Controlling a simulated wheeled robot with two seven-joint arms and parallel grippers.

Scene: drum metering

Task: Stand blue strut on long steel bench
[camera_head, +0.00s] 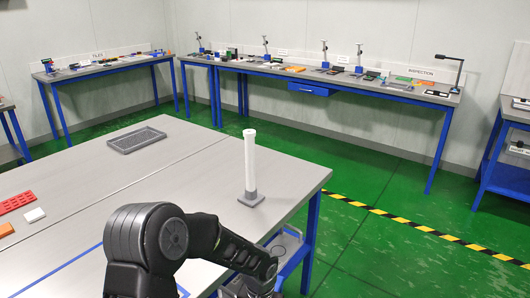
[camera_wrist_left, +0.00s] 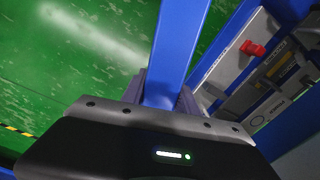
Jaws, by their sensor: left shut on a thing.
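My left gripper (camera_wrist_left: 165,92) is shut on a blue strut (camera_wrist_left: 180,45), a long flat-sided bar that runs from between the fingers to the top of the left wrist view. Its far end is out of frame. In the head view my black arm reaches over the near bench's right edge at the bottom, and the strut cannot be made out there. A long steel-topped bench (camera_head: 222,62) with blue legs stands along the back wall. The large near steel bench (camera_head: 150,195) is in front of me. My right gripper is not in view.
On the near bench are a white post on a grey base (camera_head: 250,170), a grey tray (camera_head: 136,139) and a red block tray (camera_head: 15,201). The back bench carries several stands and parts. Green floor (camera_head: 380,215) with a yellow-black stripe is open between benches.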

